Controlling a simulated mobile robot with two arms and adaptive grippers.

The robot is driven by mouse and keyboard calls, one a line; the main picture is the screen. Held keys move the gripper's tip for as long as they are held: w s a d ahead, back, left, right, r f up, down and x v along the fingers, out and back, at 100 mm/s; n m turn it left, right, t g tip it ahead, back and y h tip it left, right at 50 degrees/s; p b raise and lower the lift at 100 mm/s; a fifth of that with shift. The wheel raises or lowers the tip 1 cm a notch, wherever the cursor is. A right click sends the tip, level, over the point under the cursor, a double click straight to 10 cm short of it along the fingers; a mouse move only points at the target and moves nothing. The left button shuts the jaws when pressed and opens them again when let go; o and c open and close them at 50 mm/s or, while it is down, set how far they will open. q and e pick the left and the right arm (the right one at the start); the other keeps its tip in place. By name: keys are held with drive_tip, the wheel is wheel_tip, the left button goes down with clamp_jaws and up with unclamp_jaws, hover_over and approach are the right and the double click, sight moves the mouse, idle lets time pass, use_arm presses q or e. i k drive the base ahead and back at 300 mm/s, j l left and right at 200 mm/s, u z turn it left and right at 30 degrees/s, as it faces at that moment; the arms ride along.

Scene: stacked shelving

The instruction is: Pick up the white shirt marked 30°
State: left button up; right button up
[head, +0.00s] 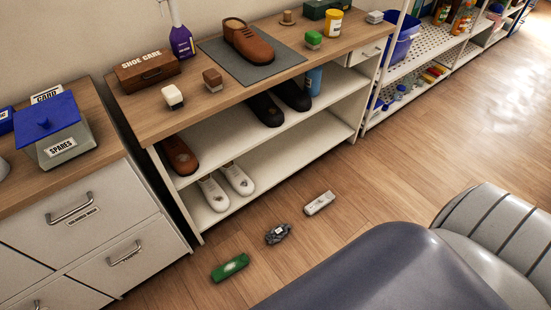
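I see no white shirt and no 30° mark in the head view. Neither of my grippers is in view, so I cannot tell their state.
A shoe-care bench (293,123) holds a brown shoe (248,41) on a grey mat (284,53), with other shoes below. Three small items, including a green one (230,267), lie on the floor. Drawers (85,215) stand left. A white shelf (413,73) stands back right. Floor beyond is clear.

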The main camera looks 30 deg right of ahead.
sight(325, 199)
drive_tip(key=l+u, duration=0.85)
drive_tip(key=l, duration=0.3)
drive_tip(key=k+l+u, duration=0.1)
drive_tip(key=l+u, duration=0.35)
drive_tip(key=k+l+u, duration=0.2)
drive_tip(key=l+u, duration=0.25)
drive_tip(key=l, duration=0.15)
